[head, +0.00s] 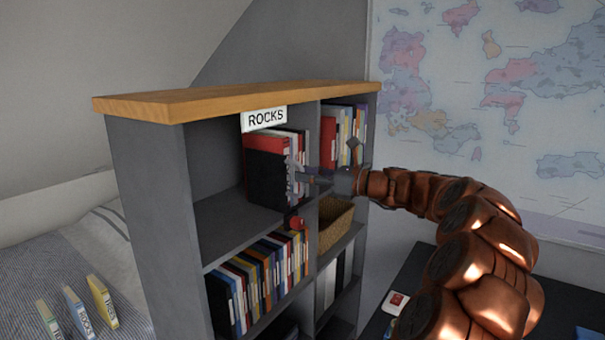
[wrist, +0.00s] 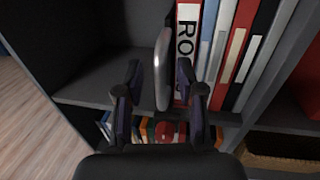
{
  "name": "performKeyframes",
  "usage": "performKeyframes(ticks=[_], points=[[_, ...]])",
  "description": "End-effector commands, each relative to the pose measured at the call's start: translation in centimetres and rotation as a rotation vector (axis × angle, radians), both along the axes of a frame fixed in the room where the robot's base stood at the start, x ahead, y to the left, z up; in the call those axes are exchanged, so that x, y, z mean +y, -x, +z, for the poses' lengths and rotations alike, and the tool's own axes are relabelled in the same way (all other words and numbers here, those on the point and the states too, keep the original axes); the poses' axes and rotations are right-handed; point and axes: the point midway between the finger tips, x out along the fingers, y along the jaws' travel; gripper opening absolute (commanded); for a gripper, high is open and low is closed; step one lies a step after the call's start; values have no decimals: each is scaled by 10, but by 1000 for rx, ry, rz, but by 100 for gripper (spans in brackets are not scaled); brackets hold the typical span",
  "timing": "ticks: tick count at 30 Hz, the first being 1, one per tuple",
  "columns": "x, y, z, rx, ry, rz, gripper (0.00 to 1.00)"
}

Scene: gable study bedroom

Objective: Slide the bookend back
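The bookend is a dark upright plate (head: 266,180) at the left end of the book row in the upper left compartment, under the label ROCKS (head: 265,119). In the wrist view its rounded grey front edge (wrist: 162,70) stands upright against or very near a red-and-white book (wrist: 187,55). My gripper (head: 297,178) is at the compartment's front, and partly hides the books. In the wrist view my gripper (wrist: 160,88) is open, with one finger on each side of the bookend's edge. A gap shows on the left; contact on the right is unclear.
The shelf floor (head: 225,213) left of the bookend is empty. Below are a book row (head: 255,280), a small red object (head: 295,222) and a wicker basket (head: 334,224). Several thin books, one a yellow book (head: 102,300), stand on the bed at left. A divider (head: 313,150) is close right.

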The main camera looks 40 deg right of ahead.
Motion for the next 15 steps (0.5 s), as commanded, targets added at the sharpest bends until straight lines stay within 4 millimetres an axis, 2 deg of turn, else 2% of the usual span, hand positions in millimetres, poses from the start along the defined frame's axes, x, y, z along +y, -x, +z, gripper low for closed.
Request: performKeyframes(ticks=[6,15], points=[[8,-13,0,2,1,-1,38],[8,-14,0,0,1,-1,36]])
